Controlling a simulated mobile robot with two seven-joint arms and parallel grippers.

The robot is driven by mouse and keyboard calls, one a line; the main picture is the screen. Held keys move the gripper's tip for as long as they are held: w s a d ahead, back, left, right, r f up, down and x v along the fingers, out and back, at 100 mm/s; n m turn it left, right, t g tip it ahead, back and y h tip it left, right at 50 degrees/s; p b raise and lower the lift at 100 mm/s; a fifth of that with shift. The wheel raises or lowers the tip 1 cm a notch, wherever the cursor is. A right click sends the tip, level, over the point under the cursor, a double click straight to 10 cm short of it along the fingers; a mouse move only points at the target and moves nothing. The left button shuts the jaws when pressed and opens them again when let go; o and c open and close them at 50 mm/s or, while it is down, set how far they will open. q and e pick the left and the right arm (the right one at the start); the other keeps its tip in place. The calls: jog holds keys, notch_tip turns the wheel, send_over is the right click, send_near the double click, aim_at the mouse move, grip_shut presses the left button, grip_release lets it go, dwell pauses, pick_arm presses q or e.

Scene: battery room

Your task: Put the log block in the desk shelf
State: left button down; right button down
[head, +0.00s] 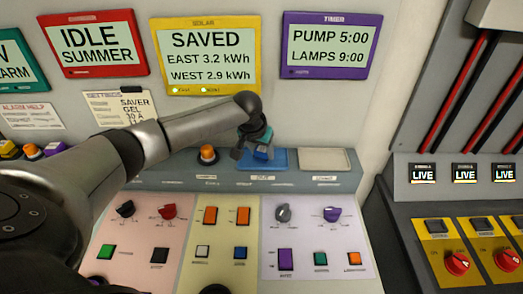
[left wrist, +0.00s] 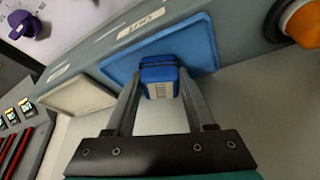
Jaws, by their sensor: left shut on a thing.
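The log block (left wrist: 158,72) is a small blue block with a dark top band and a pale label. My left gripper (left wrist: 158,88) is shut on it, one finger on each side. In the head view the block (head: 263,153) shows partly behind the gripper (head: 255,145), in front of the blue tray. That tray (head: 279,156), marked OUT in the left wrist view (left wrist: 198,44), lies on the grey shelf (head: 215,180) along the back of the desk. Whether the block touches the tray I cannot tell. My right gripper is not in view.
A pale empty tray (head: 324,159) is right of the blue one. An orange button (head: 208,154) stands to its left. Knobs and switches cover the sloped desk panel (head: 250,265) in front. Display screens (head: 207,54) hang on the wall behind. A grey cabinet (head: 455,200) stands at right.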

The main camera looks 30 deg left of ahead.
pick_arm(q)
jog(key=shift+c, duration=1.3)
grip_release()
jog(key=shift+f, duration=0.1)
jog(key=p+v, duration=0.1)
jog(key=v, duration=1.1)
jog(key=shift+w, duration=0.1)
